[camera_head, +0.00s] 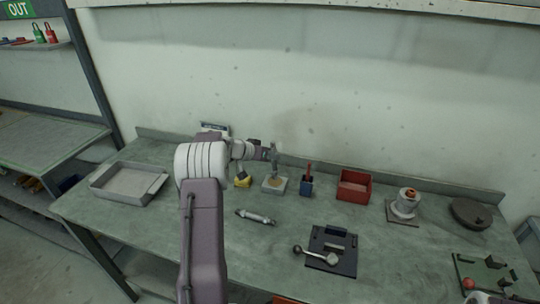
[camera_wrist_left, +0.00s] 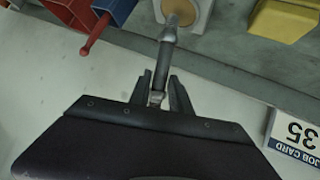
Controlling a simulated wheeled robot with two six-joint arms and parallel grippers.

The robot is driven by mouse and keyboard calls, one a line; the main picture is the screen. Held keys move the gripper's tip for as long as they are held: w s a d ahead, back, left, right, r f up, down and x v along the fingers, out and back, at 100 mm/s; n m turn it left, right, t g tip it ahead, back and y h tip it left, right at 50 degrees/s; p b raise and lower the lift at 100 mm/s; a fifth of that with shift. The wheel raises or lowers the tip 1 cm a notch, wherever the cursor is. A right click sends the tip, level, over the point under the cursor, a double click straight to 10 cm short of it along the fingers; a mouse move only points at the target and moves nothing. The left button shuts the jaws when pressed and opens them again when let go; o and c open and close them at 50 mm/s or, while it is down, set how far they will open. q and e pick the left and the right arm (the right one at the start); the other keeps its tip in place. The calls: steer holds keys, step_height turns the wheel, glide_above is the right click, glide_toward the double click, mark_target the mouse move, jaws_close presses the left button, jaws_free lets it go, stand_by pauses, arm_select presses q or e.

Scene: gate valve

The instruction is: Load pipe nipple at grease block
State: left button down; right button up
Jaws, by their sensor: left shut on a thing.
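The pipe nipple (camera_wrist_left: 167,55) is a slim grey metal tube with a threaded end. My left gripper (camera_wrist_left: 160,82) is shut on it near its other end. In the head view my left gripper (camera_head: 266,152) is at the back of the bench and holds the nipple (camera_head: 274,154) roughly upright. The grease block (camera_head: 274,187) is a pale square block with a tan round pad, just below the nipple. In the left wrist view the threaded end overlaps the block's tan pad (camera_wrist_left: 196,14); I cannot tell if they touch. My right gripper is out of view.
A blue holder (camera_head: 306,188) with a red-handled tool and a red bin (camera_head: 354,187) stand right of the block. A yellow item (camera_head: 243,181) is close on its left. A grey tray (camera_head: 128,181) is farther left.

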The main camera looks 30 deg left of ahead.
arm_select(q)
steer(key=shift+f+b, duration=0.55)
steer(key=shift+b, duration=0.3)
stand_by(1.0)
stand_by(0.5)
step_height(320, 180, up, 7)
steer(key=p, duration=0.3)
